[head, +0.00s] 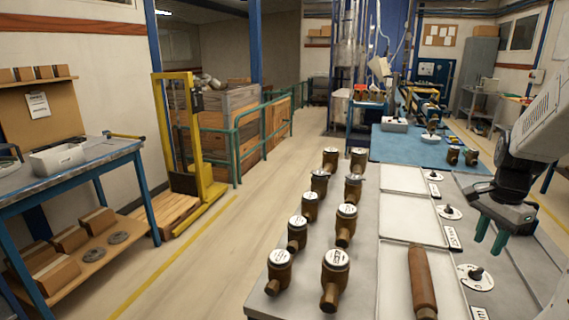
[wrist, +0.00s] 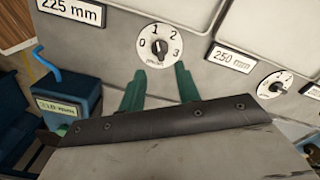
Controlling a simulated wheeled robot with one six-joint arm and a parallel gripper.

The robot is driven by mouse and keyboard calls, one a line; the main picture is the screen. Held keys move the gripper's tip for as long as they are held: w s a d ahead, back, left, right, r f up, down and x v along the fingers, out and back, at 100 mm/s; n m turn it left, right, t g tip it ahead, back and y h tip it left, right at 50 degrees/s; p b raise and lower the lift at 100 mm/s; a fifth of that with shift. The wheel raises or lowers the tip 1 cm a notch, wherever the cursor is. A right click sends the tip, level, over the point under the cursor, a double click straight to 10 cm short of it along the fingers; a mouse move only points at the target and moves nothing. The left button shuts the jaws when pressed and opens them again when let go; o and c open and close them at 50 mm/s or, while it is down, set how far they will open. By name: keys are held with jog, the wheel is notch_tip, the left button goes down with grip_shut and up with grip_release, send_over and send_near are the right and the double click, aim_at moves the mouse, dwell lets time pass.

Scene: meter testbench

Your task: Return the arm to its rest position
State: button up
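My gripper (head: 489,240) hangs over the right side of the grey testbench (head: 390,285), below my white and dark arm links at the right edge of the head view. Its two green fingers also show in the wrist view (wrist: 158,82). They stand apart with nothing between them, so it is open and empty. In the wrist view a round dial (wrist: 160,46) marked 0 to 3 lies just beyond the fingertips. Whether the fingers touch the bench cannot be told.
Several brown meters (head: 335,270) stand in two rows on the bench's left part. A brown cylinder (head: 422,285) lies on a pale plate. More dials (head: 476,277) line the right side. A blue mat (head: 395,148) lies behind. The floor aisle to the left is clear.

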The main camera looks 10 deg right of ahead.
jog(key=shift+s+a+n, duration=0.1)
jog(key=shift+n, duration=0.2)
jog(key=s+a+r+n, duration=0.2)
jog(key=s+a+n, duration=0.2)
jog(key=a, duration=0.6)
jog(key=s+a+r+n+t, duration=0.1)
jog(key=s+a+r+n, duration=0.2)
jog(key=a+n, duration=0.4)
jog(key=s+a+r+n, duration=0.2)
jog(key=s+a+n, duration=0.3)
jog(key=a, duration=0.8)
jog(key=shift+s+r+n, duration=0.3)
jog(key=shift+r+n, duration=0.05)
jog(key=shift+n, duration=0.45)
